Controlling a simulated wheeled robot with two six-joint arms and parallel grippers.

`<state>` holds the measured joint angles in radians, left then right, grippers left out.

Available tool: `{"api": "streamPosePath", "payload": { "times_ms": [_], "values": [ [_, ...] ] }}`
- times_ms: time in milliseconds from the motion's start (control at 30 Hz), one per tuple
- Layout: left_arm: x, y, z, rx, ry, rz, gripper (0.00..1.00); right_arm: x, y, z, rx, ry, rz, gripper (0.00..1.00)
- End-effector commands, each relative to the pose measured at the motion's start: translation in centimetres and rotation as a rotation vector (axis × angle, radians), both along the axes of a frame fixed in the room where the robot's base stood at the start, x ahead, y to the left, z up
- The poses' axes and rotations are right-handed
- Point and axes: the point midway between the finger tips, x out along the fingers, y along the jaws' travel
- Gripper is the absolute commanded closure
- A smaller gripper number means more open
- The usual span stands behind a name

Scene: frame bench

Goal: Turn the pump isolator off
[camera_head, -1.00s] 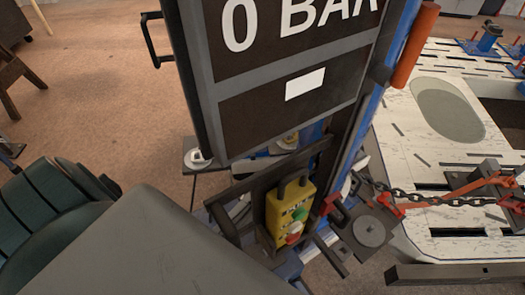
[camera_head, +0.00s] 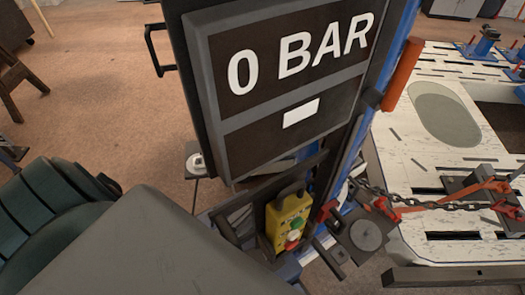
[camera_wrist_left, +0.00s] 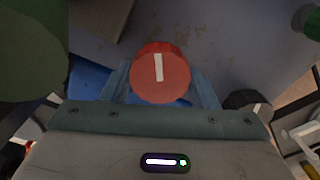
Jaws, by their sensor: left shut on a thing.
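A round red knob (camera_wrist_left: 160,88) with a white line across its face shows in the left wrist view. The line runs nearly straight up and down in that picture. I take the knob to be the pump isolator. My left gripper (camera_wrist_left: 160,74) has its blue-grey fingers on both sides of the knob and is shut on it. I cannot make out the knob or the left fingertips in the head view. My right gripper is in neither view now.
A dark panel reading "0 BAR" (camera_head: 268,104) stands in front. A chain (camera_head: 440,206) and a pale slotted bench (camera_head: 419,160) are at the right.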

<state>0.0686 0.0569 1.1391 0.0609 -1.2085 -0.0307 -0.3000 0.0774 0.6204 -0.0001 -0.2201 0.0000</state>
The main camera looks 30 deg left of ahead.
Motion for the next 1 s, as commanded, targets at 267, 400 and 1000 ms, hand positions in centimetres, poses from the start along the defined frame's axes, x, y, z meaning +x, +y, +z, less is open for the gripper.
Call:
{"api": "streamPosePath", "payload": {
  "times_ms": [267, 400, 1000],
  "values": [
    [0.0, 0.0, 0.1, 0.0, 0.001, 0.164, 0.69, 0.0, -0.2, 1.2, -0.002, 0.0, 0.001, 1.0],
    [0.0, 0.0, 0.1, 0.0, 0.002, 0.213, 0.69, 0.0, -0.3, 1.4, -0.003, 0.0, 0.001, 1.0],
    [0.0, 0.0, 0.0, 0.0, 0.001, 0.248, 0.44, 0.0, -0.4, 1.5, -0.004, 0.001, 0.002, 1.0]
  ]
}}
